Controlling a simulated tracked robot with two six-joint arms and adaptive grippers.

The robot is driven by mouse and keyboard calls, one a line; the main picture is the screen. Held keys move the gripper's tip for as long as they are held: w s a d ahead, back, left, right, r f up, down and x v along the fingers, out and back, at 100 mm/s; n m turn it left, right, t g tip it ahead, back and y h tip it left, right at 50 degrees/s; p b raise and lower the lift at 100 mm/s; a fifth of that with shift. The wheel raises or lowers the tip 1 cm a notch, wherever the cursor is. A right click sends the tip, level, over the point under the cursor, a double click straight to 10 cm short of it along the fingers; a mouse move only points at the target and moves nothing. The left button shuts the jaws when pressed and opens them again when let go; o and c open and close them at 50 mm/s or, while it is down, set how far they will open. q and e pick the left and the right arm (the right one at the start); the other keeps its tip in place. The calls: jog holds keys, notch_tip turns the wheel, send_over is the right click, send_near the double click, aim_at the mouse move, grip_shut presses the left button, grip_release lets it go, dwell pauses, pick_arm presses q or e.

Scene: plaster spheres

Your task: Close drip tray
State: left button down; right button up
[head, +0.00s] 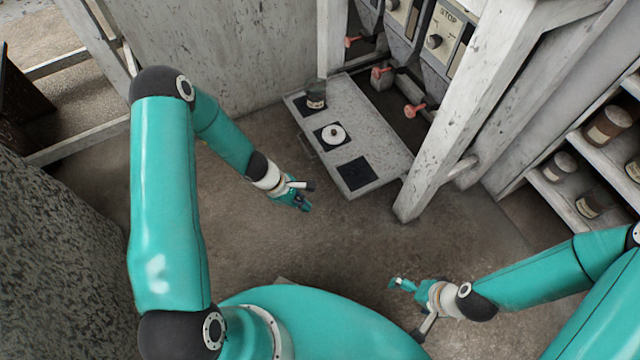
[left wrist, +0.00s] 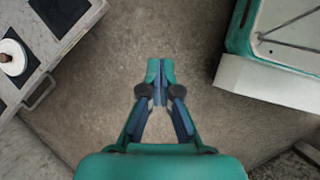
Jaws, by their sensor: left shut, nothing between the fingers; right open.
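The drip tray (head: 375,132) is a pale grey slab with several dark square pads, pulled out from under the dispenser frame. A dark jar (head: 316,98) stands on its far left pad and a white round piece (head: 333,134) sits on the middle pad. Its handle (head: 308,146) is on the left front edge; the handle also shows in the left wrist view (left wrist: 42,93). My left gripper (head: 305,204) is shut and empty, in front of the tray and apart from it. My right gripper (head: 394,283) is open and empty, low over the floor at right.
A pale post (head: 440,150) of the frame stands close to the tray's right end. Red-handled taps (head: 413,110) hang above the tray's back. Shelves with jars (head: 610,125) are at the far right. The floor (head: 350,240) before the tray is clear.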

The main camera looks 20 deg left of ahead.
pick_arm(q)
jog(key=w+a+f+n+t+b, duration=0.5)
jog(key=w+a+f+n+b, duration=0.3)
jog(key=w, duration=0.3)
jog(key=w+d+f+b, duration=0.2)
jog(key=w+d+f, duration=0.3)
jog(key=w, duration=0.3)
jog(key=shift+w+d+b, duration=0.25)
jog(key=shift+d+b, duration=0.05)
pick_arm(e)
notch_tip(320, 180, down, 13)
jog(key=shift+f, duration=0.2)
